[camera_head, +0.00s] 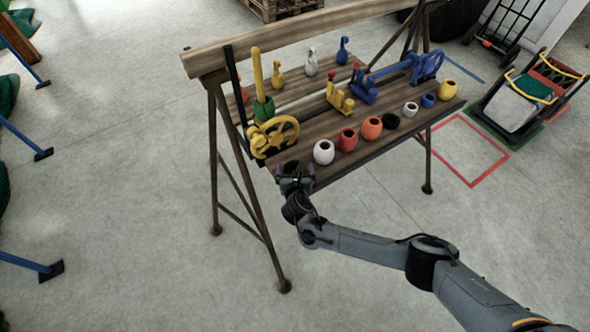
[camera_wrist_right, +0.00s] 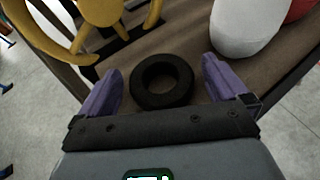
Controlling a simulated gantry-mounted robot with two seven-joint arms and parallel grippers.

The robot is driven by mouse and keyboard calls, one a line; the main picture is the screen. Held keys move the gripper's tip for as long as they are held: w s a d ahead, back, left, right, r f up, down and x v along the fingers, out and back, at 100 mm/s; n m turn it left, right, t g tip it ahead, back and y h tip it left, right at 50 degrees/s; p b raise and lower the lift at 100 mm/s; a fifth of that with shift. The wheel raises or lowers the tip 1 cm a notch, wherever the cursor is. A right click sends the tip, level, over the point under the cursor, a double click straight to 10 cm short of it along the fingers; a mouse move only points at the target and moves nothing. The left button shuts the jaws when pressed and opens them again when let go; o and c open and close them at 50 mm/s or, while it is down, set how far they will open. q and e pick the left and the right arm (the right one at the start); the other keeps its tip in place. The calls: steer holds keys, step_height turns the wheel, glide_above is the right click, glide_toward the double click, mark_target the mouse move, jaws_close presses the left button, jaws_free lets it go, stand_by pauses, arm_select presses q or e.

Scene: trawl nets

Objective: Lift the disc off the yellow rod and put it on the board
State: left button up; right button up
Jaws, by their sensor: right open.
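A black ring-shaped disc (camera_wrist_right: 145,97) lies flat on the wooden board (camera_wrist_right: 205,88) in the right wrist view, with no rod through its hole. My right gripper (camera_wrist_right: 161,67) is open, its purple fingers on either side of the disc with a gap on both sides. In the head view the right gripper (camera_head: 294,173) is at the board's near-left edge and hides the disc. A yellow rod (camera_head: 257,70) stands upright at the board's left end, with a green piece (camera_head: 264,107) around its lower part. My left gripper is not in view.
A yellow wheel (camera_head: 274,137) stands just behind the right gripper. A white pot (camera_head: 324,152), a red pot (camera_head: 347,140) and an orange pot (camera_head: 372,127) line the front edge to its right. A blue crank device (camera_head: 395,75) stands farther back.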

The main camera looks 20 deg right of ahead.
steer(key=p+v, duration=0.4)
steer(key=v, duration=0.5)
steer(key=shift+p+v, duration=0.3)
steer(key=shift+v, duration=0.6)
steer(key=shift+f, duration=0.1)
